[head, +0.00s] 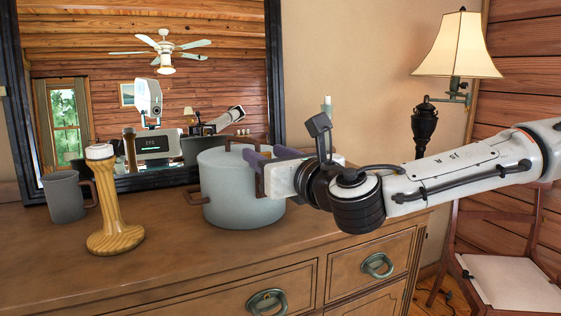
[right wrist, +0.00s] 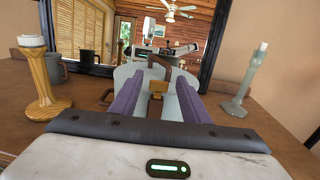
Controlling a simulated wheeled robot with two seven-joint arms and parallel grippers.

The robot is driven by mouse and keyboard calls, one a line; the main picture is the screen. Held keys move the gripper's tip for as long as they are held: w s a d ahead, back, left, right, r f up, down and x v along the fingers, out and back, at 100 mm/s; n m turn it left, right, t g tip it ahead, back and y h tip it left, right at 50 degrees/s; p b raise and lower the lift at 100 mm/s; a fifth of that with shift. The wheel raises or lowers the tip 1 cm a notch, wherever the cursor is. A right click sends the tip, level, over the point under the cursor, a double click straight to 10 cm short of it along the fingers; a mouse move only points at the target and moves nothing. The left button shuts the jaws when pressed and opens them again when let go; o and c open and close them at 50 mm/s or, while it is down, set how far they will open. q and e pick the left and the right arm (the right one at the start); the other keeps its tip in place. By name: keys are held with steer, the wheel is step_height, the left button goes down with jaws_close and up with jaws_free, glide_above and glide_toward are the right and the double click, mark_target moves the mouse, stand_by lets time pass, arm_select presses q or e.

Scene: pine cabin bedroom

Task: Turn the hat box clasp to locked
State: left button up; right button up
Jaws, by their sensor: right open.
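The hat box (head: 222,187) is a pale grey-blue round box with brown side handles, standing on the dresser in front of the mirror. It also shows beyond the fingers in the right wrist view (right wrist: 122,73). Its small brass-coloured clasp (right wrist: 156,88) faces my right gripper. The gripper and arm hide part of the box's right side. My left gripper is not in view.
A wooden candlestick (head: 110,210) and a grey mug (head: 64,197) stand left of the box. A pale candlestick (right wrist: 244,82) stands to its right. A dark-framed mirror (head: 275,75) is close behind. A lamp (head: 425,125) stands at the right. The dresser's front top (head: 185,255) is clear.

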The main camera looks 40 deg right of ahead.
arm_select(q)
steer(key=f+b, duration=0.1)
steer(key=b, duration=0.2)
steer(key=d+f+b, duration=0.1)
steer(key=b, duration=0.1)
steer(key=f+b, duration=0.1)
steer(key=b, duration=0.2)
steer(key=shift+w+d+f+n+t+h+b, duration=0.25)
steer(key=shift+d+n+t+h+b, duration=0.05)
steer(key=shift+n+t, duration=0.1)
arm_select(e)
steer(key=s+a, duration=0.1)
steer(key=s, duration=0.7)
steer(key=shift+s+a, duration=0.2)
steer(key=shift+s, duration=0.15)
